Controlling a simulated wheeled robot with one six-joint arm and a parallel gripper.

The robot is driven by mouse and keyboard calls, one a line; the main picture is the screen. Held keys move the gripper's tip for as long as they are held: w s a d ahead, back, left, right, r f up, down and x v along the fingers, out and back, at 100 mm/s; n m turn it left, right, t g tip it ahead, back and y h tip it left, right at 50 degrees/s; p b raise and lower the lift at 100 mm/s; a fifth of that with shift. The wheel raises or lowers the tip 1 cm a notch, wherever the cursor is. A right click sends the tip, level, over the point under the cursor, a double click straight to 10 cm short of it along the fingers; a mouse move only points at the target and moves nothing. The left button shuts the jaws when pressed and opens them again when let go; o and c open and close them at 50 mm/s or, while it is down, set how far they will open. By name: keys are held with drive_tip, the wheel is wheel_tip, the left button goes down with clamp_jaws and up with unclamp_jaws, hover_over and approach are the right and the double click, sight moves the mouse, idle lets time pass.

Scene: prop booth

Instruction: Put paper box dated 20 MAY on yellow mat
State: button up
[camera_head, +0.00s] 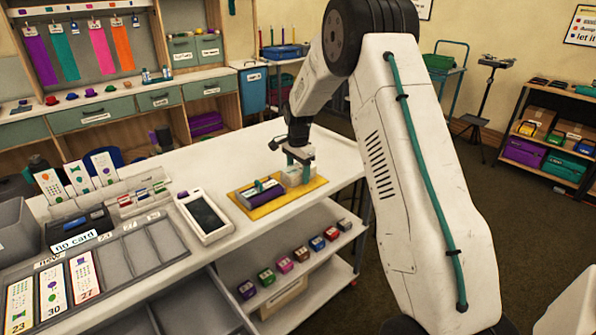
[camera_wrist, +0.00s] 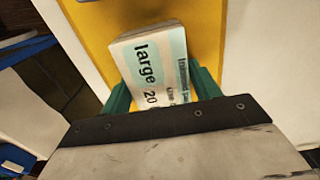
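A white and pale-green paper box (camera_wrist: 150,62), printed "large" and "20" with the rest cut off by my gripper, lies over the yellow mat (camera_wrist: 95,25). In the head view this pale box (camera_head: 296,176) is at the right end of the mat (camera_head: 262,211), under my gripper (camera_head: 297,158). In the wrist view the green fingers of my gripper (camera_wrist: 162,92) lie against both sides of the box, shut on it. I cannot tell whether its underside touches the mat. A purple box with a teal top (camera_head: 262,194) sits on the mat's left part.
A white tablet-like device (camera_head: 205,216) lies left of the mat. A grey tray with cards (camera_head: 85,277) and a "no card" box (camera_head: 75,232) are further left. Several small coloured boxes (camera_head: 285,266) line the shelf below. The white tabletop (camera_head: 235,157) behind the mat is clear.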

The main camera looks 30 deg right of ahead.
sight(298, 168)
drive_tip(key=shift+o, duration=0.9)
drive_tip(key=shift+r, duration=0.1)
wheel_tip(298, 168, up, 12)
drive_tip(key=s+a+r+n, duration=0.3)
drive_tip(key=s+a+r, duration=0.1)
drive_tip(key=s+r, duration=0.3)
drive_tip(key=s+a+r+n, duration=0.2)
drive_tip(key=s+a+n, duration=0.1)
drive_tip(key=s, duration=0.5)
drive_tip(key=s+a+r+n+t, duration=0.1)
drive_tip(key=s+a+r+n, duration=0.15)
drive_tip(key=s, duration=0.65)
drive_tip(key=s+a+r+n, duration=0.2)
drive_tip(key=s+a+n, duration=0.1)
drive_tip(key=s, duration=0.5)
drive_tip(key=s+a+f+n, duration=0.1)
drive_tip(key=s+f+n, duration=0.1)
drive_tip(key=s, duration=0.4)
drive_tip(key=s+a+f+n, duration=0.1)
drive_tip(key=s+f+n, duration=0.1)
drive_tip(key=s, duration=0.5)
drive_tip(key=shift+s+a, duration=0.2)
drive_tip(key=shift+a, duration=0.05)
